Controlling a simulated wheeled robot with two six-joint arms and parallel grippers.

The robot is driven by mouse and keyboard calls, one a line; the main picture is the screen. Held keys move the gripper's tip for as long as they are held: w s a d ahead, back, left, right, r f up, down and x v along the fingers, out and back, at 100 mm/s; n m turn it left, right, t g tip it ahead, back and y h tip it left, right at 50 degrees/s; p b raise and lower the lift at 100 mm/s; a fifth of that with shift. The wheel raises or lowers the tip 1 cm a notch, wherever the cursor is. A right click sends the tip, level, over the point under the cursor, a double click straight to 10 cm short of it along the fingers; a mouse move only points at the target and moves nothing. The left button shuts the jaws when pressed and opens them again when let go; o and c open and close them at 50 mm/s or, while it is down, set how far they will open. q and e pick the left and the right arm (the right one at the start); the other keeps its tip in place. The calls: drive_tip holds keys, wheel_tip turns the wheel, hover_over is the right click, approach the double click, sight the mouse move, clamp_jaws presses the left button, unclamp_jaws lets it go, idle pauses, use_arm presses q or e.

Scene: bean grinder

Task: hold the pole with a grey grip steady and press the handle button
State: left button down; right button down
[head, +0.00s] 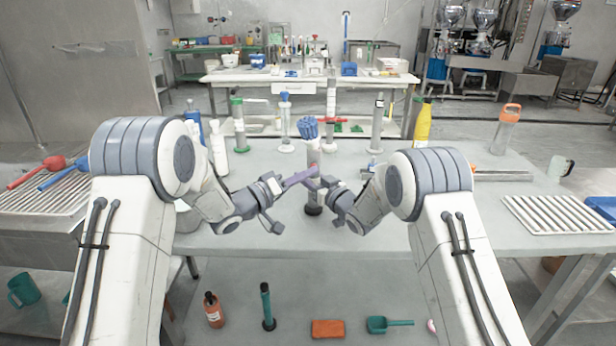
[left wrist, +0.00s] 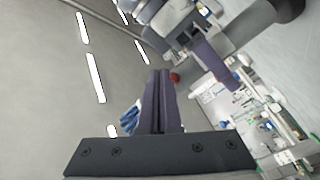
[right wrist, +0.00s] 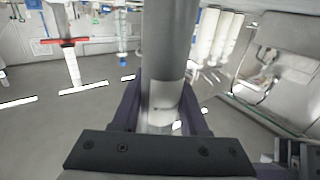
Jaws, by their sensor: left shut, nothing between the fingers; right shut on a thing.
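The pole (head: 313,157) stands upright at the table's front middle, with a ribbed blue top (head: 308,128) and a dark lower end (head: 313,210). My right gripper (head: 312,183) is shut around its shaft. In the right wrist view the thick grey grip (right wrist: 170,40) and a paler section (right wrist: 163,98) show between the purple fingers. My left gripper (head: 314,172) is shut and empty, its fingertips close to the pole below the blue top; whether they touch it I cannot tell. Part of a blue thing shows beside the left fingers (left wrist: 157,100) in the left wrist view. I cannot make out the button.
Several upright stands are behind, including a green-topped one (head: 238,125) and a blue-topped one (head: 285,120). A yellow bottle (head: 423,124) and an orange-topped bottle (head: 507,130) stand right. White racks lie at both sides. The tabletop right of the pole is partly clear.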

use_arm(q)
drive_tip(key=s, duration=0.6)
drive_tip(key=shift+a, duration=0.2)
idle(0.7)
use_arm(e)
drive_tip(key=shift+c, duration=1.8)
unclamp_jaws()
